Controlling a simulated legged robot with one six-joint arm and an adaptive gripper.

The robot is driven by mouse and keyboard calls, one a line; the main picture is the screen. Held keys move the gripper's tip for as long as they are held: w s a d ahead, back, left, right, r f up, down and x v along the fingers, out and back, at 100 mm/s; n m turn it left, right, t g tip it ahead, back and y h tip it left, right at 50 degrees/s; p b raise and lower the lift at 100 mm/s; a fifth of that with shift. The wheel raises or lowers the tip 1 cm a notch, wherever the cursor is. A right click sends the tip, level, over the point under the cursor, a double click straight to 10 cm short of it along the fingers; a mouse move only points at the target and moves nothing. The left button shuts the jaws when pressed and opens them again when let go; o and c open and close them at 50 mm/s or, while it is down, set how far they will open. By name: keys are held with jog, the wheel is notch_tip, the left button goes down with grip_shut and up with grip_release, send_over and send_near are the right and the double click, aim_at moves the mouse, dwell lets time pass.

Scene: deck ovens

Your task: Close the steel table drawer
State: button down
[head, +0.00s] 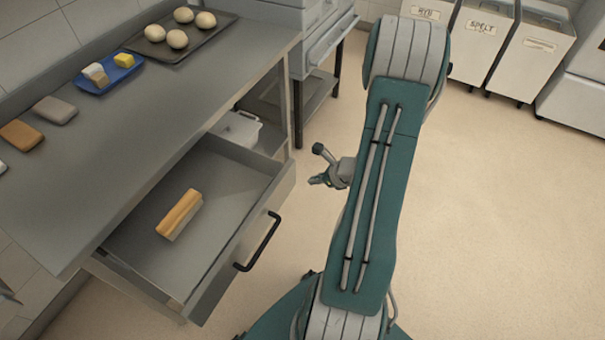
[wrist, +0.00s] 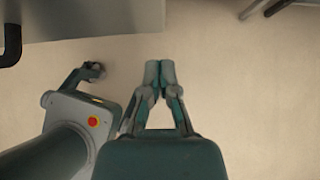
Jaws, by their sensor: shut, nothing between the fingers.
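The steel table drawer (head: 215,172) is pulled out from under the steel table (head: 190,110) in the head view. Its black bar handle (head: 259,243) is on the front panel, facing my arm. A loaf-shaped block (head: 180,213), tan on top and pale on the side, lies inside the drawer. My gripper (head: 318,180) is to the right of the drawer front, apart from it, partly hidden by my arm. In the wrist view my gripper (wrist: 159,66) has its fingertips together and empty over bare floor. A drawer corner and part of the black handle (wrist: 10,48) show at the top left.
The table top holds a dark tray (head: 205,38) of dough balls, a blue tray (head: 105,80) and several small blocks. A white lidded container (head: 238,128) sits on the shelf below. White bins (head: 480,40) stand at the back. The floor at right is clear.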

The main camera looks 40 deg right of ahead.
aim_at(295, 176)
jog(key=shift+w+a, duration=0.25)
jog(key=shift+w, duration=0.4)
jog(key=shift+w+a, duration=0.25)
jog(key=shift+w, duration=0.35)
jog(key=shift+w+a, duration=0.25)
jog(key=shift+w, duration=0.4)
jog(key=shift+w, duration=0.1)
jog(key=w+a, duration=0.3)
jog(key=w, duration=0.5)
jog(key=w+a, duration=0.3)
jog(key=w, duration=0.6)
jog(key=w+a, duration=0.3)
jog(key=w, duration=0.5)
jog(key=shift+w+a, duration=0.3)
jog(key=shift+w, duration=0.4)
